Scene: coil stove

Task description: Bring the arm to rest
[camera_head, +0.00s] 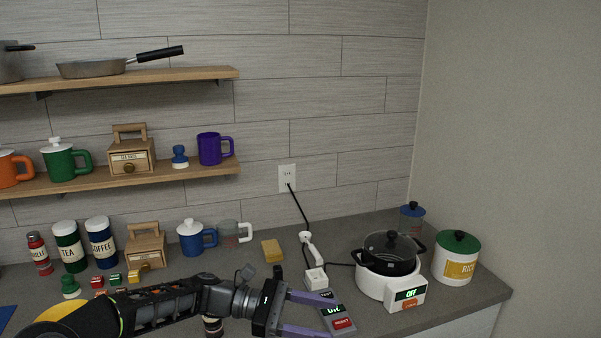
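My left arm comes in from the left along the front of the counter. Its gripper (325,316) has two purple fingers spread apart, pointing right. A grey device (342,325) with a green digital display and a red button lies by the fingertips and is partly covered by them. I see nothing clearly clamped between the fingers. The white coil stove (371,285) stands to the right of the gripper, apart from it; its display reads OFF. My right gripper is not in view.
Behind my arm stand a wooden box (146,248), blue mug (191,240), several canisters and small blocks. A yellow sponge (272,251) and a white power strip (315,278) lie behind the gripper. A rice canister (455,261) is at the right. Shelves (200,177) hang above.

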